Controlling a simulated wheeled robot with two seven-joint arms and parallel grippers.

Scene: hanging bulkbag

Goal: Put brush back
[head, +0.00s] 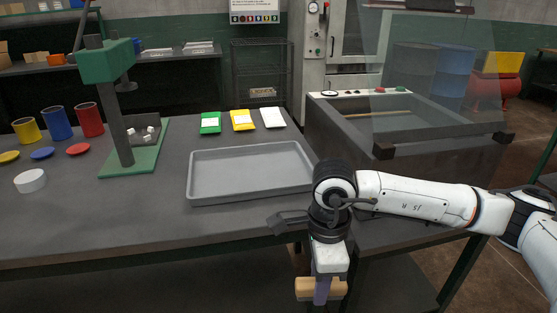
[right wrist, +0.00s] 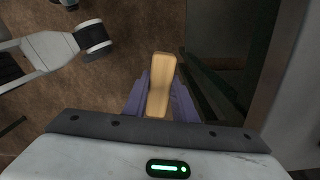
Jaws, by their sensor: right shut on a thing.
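My right gripper (head: 321,292) hangs down in front of the table's front edge, below the tabletop level in the head view. Its purple fingers are shut on a tan wooden piece, which looks like the brush (head: 306,288); no bristles show. In the right wrist view the brush (right wrist: 160,86) stands lengthwise between the two purple fingers of the gripper (right wrist: 160,100), over brown floor. My left gripper is not in view.
A grey tray (head: 250,171) lies empty on the dark table (head: 110,220). Green, yellow and white packets (head: 242,120) lie behind it. A green press (head: 115,110) and coloured cups stand left. A grey cabinet with a clear shield (head: 430,130) stands right.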

